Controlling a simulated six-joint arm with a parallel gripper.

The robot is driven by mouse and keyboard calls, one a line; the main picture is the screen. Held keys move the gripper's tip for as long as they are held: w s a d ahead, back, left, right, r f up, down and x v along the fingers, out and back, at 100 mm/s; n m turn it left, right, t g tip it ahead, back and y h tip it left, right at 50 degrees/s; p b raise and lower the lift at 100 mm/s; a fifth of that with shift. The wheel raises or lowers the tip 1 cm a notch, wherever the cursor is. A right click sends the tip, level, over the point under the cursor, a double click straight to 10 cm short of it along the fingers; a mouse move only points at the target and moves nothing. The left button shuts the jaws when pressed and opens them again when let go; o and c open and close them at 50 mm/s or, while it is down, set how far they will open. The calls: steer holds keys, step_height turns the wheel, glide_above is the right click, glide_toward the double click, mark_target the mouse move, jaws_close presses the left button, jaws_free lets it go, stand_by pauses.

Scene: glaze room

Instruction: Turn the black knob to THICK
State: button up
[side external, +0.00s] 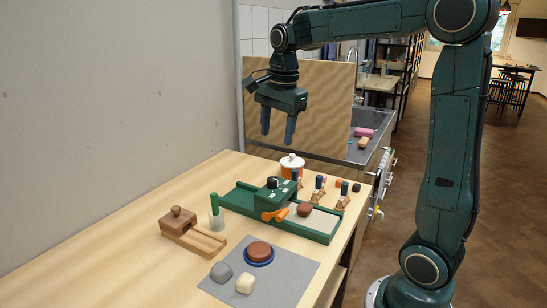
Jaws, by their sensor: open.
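A small black knob (272,183) sits on top of the green housing (274,195) of a long green machine that lies across the table. Any THICK marking is too small to read; a few pale marks show beside the knob. An orange crank handle (273,214) sticks out from the front of the housing. My gripper (278,134) is open, its two fingers pointing down. It hangs empty in the air above the machine, well clear of the knob.
Behind the machine stand a white and orange jar (291,166) and several small stamps. A brown ball (304,210) lies on the machine's right bed. A wooden block tool (190,231) and a green-handled cup (215,215) stand left. A grey mat (290,268) lies in front.

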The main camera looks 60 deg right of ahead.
mark_target(273, 178)
steer(key=w+d+f+m+g, duration=0.1)
steer(key=w+d+f+m, duration=0.2)
steer(key=w+d+m, duration=0.2)
steer(key=shift+w+d+f+m+g, duration=0.3)
steer(key=shift+d+f+m, duration=0.1)
steer(key=shift+d+m, duration=0.85)
step_height(273, 178, down, 14)
steer(key=shift+r, duration=0.1)
steer(key=shift+c, duration=0.4)
steer(key=c, duration=0.9)
